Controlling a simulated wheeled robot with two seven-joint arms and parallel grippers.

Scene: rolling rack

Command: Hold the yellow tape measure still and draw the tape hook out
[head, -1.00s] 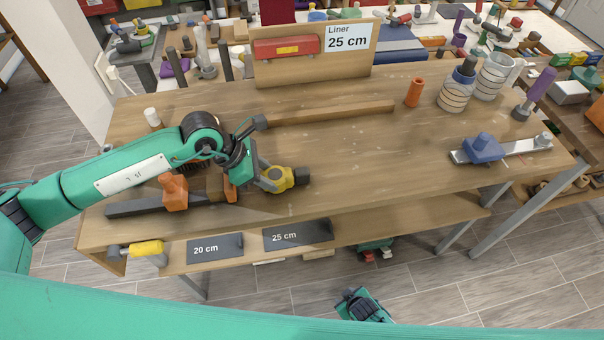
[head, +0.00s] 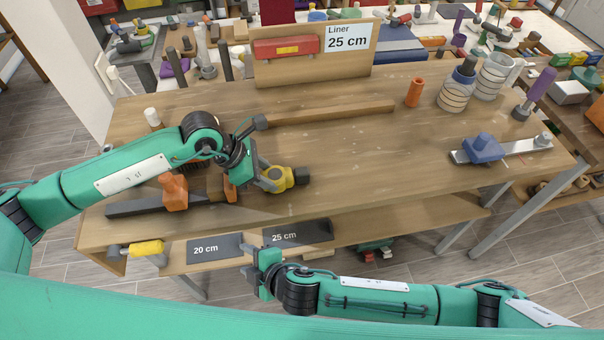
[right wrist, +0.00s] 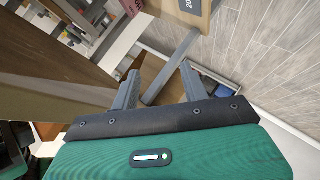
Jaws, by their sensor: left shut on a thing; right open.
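The yellow tape measure (head: 277,179) sits on the wooden rack top, left of the middle. Its dark end faces right. My left gripper (head: 268,180) is shut on its left side. The tape hook is too small to make out. My right gripper (head: 258,250) is in front of the rack's front edge, lower than the top and apart from the tape measure. In the right wrist view my right gripper (right wrist: 158,85) shows its two fingers apart with nothing between them.
An orange-handled tool (head: 174,192) lies left of the tape measure. A long wooden bar (head: 330,112) lies behind it. Plates marked 20 cm (head: 214,247) and 25 cm (head: 298,234) are on the lower shelf. The top right of the tape measure is clear up to the blue clamp (head: 482,147).

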